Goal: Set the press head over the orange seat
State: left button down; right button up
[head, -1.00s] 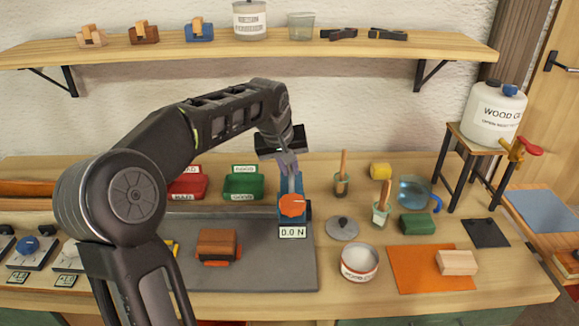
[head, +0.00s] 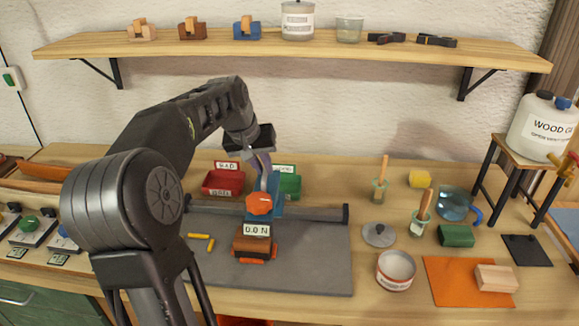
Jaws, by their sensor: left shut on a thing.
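The press head (head: 274,185) is blue, with an orange rounded face (head: 258,204) and a small display reading 0.0 N (head: 256,230). It stands at the rail (head: 320,212) along the back of the grey mat. My left gripper (head: 262,165) is shut on its upper part from above. A brown block (head: 252,246) sits on the mat just in front of and below the display, partly covered by it. Orange pieces (head: 258,261) show at its lower front edge; whether these are the orange seat I cannot tell. My right gripper is not in view.
Red (head: 222,184) and green (head: 288,187) trays stand behind the rail. Yellow sticks (head: 202,240) lie on the mat left of the block. A white tin (head: 396,270), a grey lid (head: 379,234) and an orange sheet (head: 450,285) lie to the right. The mat's right part is clear.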

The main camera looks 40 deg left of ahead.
pick_arm(q)
jog(key=shift+s+a, duration=0.75)
jog(key=shift+a, duration=0.2)
jog(key=c, duration=1.5)
grip_release()
jog(key=shift+o, duration=0.2)
jog(key=v, duration=0.7)
jog(key=shift+s+r+b, duration=0.2)
jog(key=shift+r+b, duration=0.1)
jog(key=shift+b, duration=0.05)
